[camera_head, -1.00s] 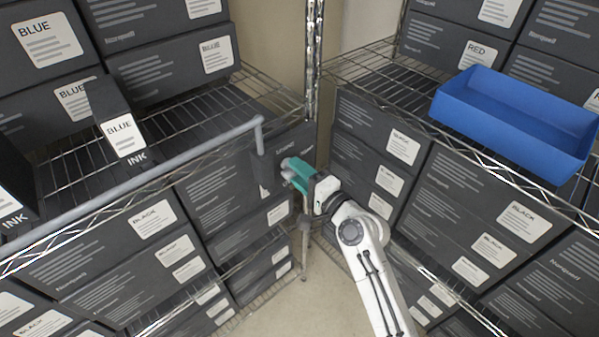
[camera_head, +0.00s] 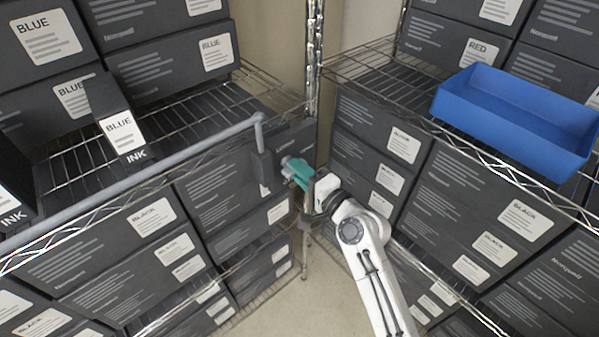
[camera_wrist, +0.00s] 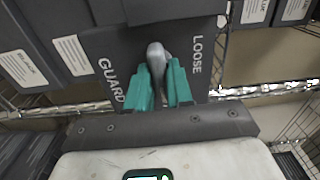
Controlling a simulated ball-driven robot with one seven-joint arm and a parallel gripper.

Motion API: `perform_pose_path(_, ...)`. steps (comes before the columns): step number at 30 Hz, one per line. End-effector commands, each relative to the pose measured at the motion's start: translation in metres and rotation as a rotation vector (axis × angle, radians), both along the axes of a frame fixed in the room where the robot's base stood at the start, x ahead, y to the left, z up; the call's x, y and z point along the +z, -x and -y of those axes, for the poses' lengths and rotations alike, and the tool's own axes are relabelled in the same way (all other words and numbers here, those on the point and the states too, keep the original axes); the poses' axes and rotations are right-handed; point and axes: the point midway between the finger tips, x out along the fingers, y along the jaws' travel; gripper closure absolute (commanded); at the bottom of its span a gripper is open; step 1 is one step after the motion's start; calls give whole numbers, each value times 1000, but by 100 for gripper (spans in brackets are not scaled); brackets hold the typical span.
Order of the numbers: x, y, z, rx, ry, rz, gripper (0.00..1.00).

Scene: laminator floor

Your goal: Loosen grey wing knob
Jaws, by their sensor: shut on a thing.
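The grey wing knob (camera_wrist: 157,56) stands out from a dark panel (camera_wrist: 118,52) in the wrist view. The panel has the words GUARD on the left and LOOSE on the right. My gripper (camera_wrist: 163,75) has teal fingers, one on each side of the knob, and is shut on it. The knob's wing points roughly up in the wrist view, and its lower part is between the fingers. In the head view, my gripper (camera_head: 292,167) is at the panel (camera_head: 294,142) near the shelf corner, and the fingers partly hide the knob.
A grey rail (camera_head: 140,178) runs along the left shelf front and bends down beside the panel. Wire shelves with dark boxes stand on both sides. A blue tray (camera_head: 510,120) sits on the right shelf. A metal post (camera_head: 314,60) rises behind the panel.

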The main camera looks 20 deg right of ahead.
Motion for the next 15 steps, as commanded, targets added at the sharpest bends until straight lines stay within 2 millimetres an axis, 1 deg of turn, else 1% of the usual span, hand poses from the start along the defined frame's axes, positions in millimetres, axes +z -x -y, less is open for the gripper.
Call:
perform_pose_path(1,-4,0,0,1,18,5,100)
perform_pose_path(8,-6,0,-1,2,167,53,100)
perform_pose_path(15,-7,0,0,1,379,123,100)
